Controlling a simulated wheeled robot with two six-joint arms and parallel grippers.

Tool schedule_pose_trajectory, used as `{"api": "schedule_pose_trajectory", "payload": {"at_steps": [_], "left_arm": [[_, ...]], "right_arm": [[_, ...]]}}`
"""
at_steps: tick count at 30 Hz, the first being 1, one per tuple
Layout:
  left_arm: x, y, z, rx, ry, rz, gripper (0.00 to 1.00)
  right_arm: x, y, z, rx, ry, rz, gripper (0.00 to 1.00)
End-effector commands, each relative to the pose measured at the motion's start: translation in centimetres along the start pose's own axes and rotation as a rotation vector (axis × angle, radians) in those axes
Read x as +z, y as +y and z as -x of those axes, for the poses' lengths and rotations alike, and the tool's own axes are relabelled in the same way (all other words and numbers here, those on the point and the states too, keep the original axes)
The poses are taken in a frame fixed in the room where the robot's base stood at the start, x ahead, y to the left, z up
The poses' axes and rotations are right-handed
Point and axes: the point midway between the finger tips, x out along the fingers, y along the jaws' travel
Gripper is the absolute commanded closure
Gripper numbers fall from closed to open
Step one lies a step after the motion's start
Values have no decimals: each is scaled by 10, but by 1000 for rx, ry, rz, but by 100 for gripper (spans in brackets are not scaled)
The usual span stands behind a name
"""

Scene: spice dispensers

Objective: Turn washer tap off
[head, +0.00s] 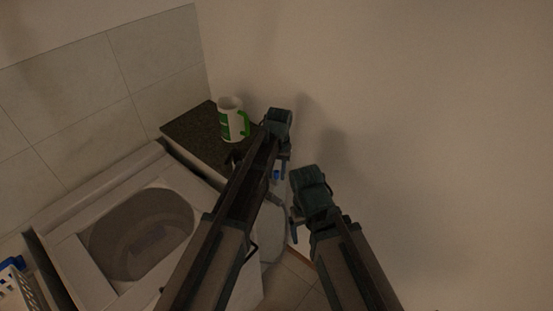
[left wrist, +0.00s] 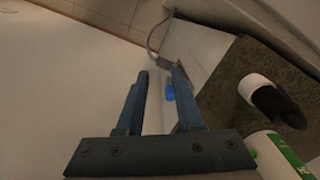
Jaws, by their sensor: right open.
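The blue tap handle (head: 276,174) shows low against the wall, beyond the end of the dark counter in the head view. In the left wrist view the blue handle (left wrist: 169,92) appears between the fingers, close to the right one. My left gripper (head: 281,160) hangs near the tap with its fingers apart. In the left wrist view the left gripper (left wrist: 160,72) is open, and I cannot tell whether a finger touches the handle. My right gripper (head: 296,222) is open, lower and to the right, apart from the tap. The tap's body is mostly hidden.
A white washer or basin (head: 70,255) is at left, beside a white basket (head: 18,286). The bare wall limits the right.

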Motion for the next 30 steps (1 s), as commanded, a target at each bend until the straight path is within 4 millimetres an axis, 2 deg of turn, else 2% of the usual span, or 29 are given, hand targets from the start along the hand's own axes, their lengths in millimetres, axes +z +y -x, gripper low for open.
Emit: {"api": "schedule_pose_trajectory", "payload": {"at_steps": [1, 3, 7, 10, 20, 30], "left_arm": [[-31, -4, 24, 7, 2, 22, 64], [-52, -9, 34, 16, 6, 43, 64], [-75, -15, 44, 25, 10, 72, 64], [-81, -17, 45, 28, 11, 79, 64], [-80, -17, 35, 28, 11, 79, 64], [-80, -16, -4, 28, 11, 79, 64]], "right_arm": [[1, 2, 23, 0, 0, 0, 15], [2, 3, 33, 0, 0, 0, 15], [2, 4, 43, 0, 0, 0, 15], [2, 4, 44, 0, 0, 0, 15], [2, 3, 34, 0, 0, 1, 15], [0, 0, -4, 0, 0, 0, 15]]}}
